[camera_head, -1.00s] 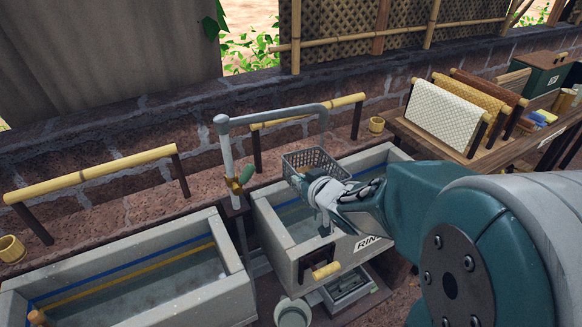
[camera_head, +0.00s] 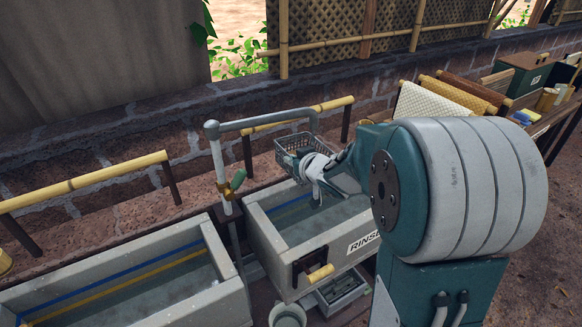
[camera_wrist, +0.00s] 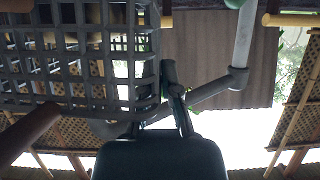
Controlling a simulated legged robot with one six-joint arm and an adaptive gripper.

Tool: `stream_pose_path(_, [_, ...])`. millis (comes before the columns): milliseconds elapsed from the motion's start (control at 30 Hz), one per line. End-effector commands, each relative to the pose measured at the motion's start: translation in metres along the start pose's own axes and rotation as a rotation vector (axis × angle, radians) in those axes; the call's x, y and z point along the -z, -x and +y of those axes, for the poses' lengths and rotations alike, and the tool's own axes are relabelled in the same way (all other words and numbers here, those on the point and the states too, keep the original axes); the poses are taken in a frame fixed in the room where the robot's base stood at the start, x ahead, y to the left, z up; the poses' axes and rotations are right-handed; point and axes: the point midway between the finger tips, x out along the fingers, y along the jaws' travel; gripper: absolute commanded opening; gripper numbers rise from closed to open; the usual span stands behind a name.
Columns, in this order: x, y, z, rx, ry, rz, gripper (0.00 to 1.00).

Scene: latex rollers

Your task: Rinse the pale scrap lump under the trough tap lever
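The tap is a grey pipe (camera_head: 264,118) with a green-handled lever (camera_head: 237,180) on its upright; its arm reaches over the trough labelled RINSE (camera_head: 362,242). My gripper (camera_head: 318,172) is beside a grey mesh basket (camera_head: 292,146), held above the trough's far edge near the spout end. In the wrist view, my fingers (camera_wrist: 175,92) are close together by the rim of the basket (camera_wrist: 70,70); they look shut on it, though the contact is partly hidden. The tap pipe also shows there (camera_wrist: 238,75). I cannot make out the pale scrap lump.
Another water-filled trough (camera_head: 225,262) stands at left. A bamboo rail (camera_head: 85,182) and a brick wall lie behind. A bucket (camera_head: 287,316) and a low tray (camera_head: 342,290) sit below.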

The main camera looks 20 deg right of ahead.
Motion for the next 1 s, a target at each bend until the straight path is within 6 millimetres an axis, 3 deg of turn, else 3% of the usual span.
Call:
stream_pose_path(500, [0.017, -0.038, 0.027, 0.000, 0.001, 0.002, 0.00])
stream_pose_path(1000, [0.019, -0.043, 0.030, 0.000, 0.001, 0.002, 0.00])
